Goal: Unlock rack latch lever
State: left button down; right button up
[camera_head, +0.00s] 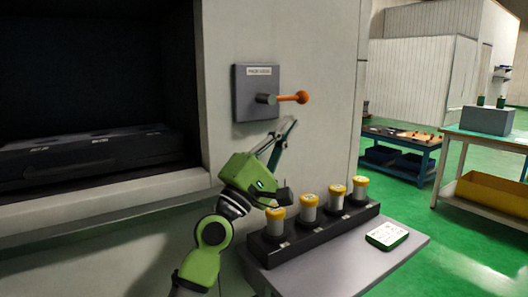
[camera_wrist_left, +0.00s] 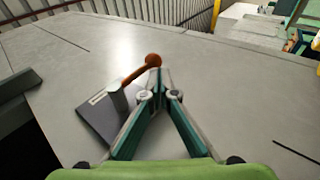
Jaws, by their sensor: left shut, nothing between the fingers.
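The latch lever (camera_head: 293,97) is an orange bar with a round orange knob, pointing right from a grey pivot on a grey plate (camera_head: 243,101) with a label. The plate is fixed to the pale cabinet wall. My left gripper (camera_head: 290,126) is shut and empty, just below the lever. In the left wrist view my shut left fingertips (camera_wrist_left: 158,72) appear close to the orange knob (camera_wrist_left: 153,60); I cannot tell whether they touch. The grey plate (camera_wrist_left: 95,118) is partly hidden there behind a finger. My right gripper is not in view.
Below the lever, a black holder (camera_head: 262,252) with several yellow-capped cylinders stands on a grey shelf (camera_head: 335,270), beside a white keypad-like device (camera_head: 386,235). A dark cabinet opening (camera_head: 90,80) is at left. Workbenches (camera_head: 400,140) stand at right on green floor.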

pick_arm(q)
jog(key=v, duration=0.8)
jog(key=shift+a+r, duration=0.15)
jog(key=shift+a, duration=0.05)
jog(key=shift+s, duration=0.15)
